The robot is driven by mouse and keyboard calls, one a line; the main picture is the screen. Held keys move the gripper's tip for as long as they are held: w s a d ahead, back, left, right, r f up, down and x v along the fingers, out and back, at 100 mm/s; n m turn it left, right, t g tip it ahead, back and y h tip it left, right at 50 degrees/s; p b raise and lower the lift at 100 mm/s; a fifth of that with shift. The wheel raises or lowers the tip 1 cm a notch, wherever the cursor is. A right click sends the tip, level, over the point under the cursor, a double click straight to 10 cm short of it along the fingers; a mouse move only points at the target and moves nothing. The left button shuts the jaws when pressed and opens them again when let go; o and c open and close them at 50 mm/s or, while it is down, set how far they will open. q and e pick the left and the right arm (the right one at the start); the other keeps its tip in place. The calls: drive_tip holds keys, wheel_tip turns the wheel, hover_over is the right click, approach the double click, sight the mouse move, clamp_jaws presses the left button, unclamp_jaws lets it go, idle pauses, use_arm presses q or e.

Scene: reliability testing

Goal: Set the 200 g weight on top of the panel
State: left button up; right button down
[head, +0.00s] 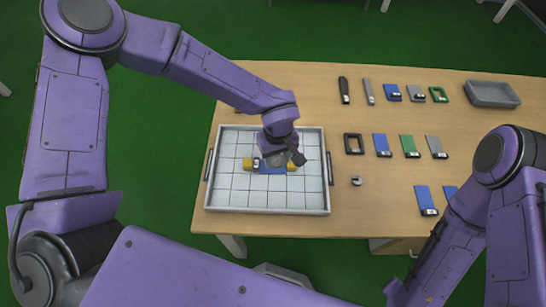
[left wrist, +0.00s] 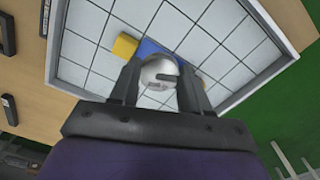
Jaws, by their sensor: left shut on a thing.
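My left gripper (left wrist: 157,88) is shut on a round silver weight (left wrist: 158,72), seen between its two fingers in the left wrist view. In the head view the left gripper (head: 279,160) is over the tray, and the weight is hard to make out there. The blue panel (head: 266,168) lies in the tray between two yellow blocks (head: 248,164), under the gripper. It shows partly behind the weight in the left wrist view (left wrist: 148,49). I cannot tell whether the weight touches the panel. My right gripper is not in view; only my right arm shows.
The white gridded tray (head: 225,190) has raised walls and dark side handles. A small slotted silver piece (head: 356,181) lies right of it. Several blue, green and grey panels (head: 382,145), a black frame (head: 354,144) and a grey bin (head: 491,94) are on the wooden table.

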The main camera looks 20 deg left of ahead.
sight(274, 161)
use_arm(q)
drive_tip(key=f, duration=0.1)
drive_tip(key=w+a+f, duration=0.1)
drive_tip(key=w+f, duration=0.1)
drive_tip(key=shift+w+a+f+p, duration=0.15)
drive_tip(key=shift+a+p, duration=0.15)
drive_tip(key=shift+a, duration=0.05)
wheel_tip(274, 161, down, 2)
drive_tip(key=shift+f+p, duration=0.2)
drive_tip(key=shift+p, duration=0.3)
drive_tip(key=shift+f, duration=0.2)
drive_tip(key=shift+f, duration=0.15)
drive_tip(key=o, duration=0.9)
wheel_tip(274, 161, up, 12)
drive_tip(key=shift+r+b, duration=0.2)
drive_tip(key=shift+b, duration=0.7)
